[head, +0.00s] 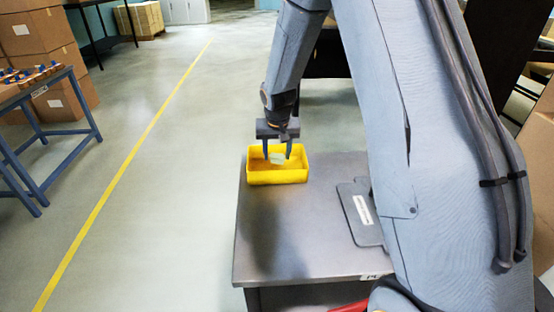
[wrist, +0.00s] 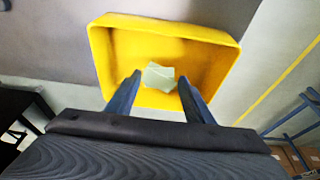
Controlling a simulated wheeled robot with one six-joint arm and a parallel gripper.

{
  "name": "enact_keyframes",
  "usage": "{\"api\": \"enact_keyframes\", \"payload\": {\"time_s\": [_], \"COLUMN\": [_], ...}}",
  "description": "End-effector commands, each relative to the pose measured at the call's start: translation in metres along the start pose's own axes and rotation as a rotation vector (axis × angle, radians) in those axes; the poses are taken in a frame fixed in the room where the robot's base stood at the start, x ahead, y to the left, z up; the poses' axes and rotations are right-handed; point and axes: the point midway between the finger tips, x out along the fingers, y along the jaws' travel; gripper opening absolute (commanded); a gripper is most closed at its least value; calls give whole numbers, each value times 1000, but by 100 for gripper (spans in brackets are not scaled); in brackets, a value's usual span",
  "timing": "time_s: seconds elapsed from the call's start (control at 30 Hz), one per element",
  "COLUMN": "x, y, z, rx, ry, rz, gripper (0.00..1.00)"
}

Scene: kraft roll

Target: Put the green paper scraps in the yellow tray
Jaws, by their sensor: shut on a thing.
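The yellow tray (head: 278,179) stands at the far left corner of the grey table; it also shows in the wrist view (wrist: 97,50). My gripper (head: 277,156) is over the tray, with its fingertips low, near the height of the rim. It is shut on a pale green paper scrap (wrist: 158,76), which shows between the fingertips. The scrap also shows in the head view (head: 277,159). I cannot tell whether the scrap touches the tray floor. No other green scraps show clearly.
The grey table top (head: 290,240) is mostly clear in front of the tray. A dark flat plate with a label (head: 361,213) lies at its right, partly behind my arm. A blue-legged bench (head: 50,120) and cardboard boxes (head: 40,50) stand far left, across a yellow floor line.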

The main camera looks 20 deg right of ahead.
Motion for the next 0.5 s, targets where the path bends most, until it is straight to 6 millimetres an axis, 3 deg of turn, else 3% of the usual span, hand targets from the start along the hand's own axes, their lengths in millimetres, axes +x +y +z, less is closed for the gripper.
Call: {"api": "enact_keyframes", "payload": {"time_s": [0.2, 0.5], "x": [26, 28], "y": [0, 0], "z": [9, 9], "rx": [-2, -1], "ry": [-1, 0], "rz": [0, 0], "gripper": [27, 27]}}
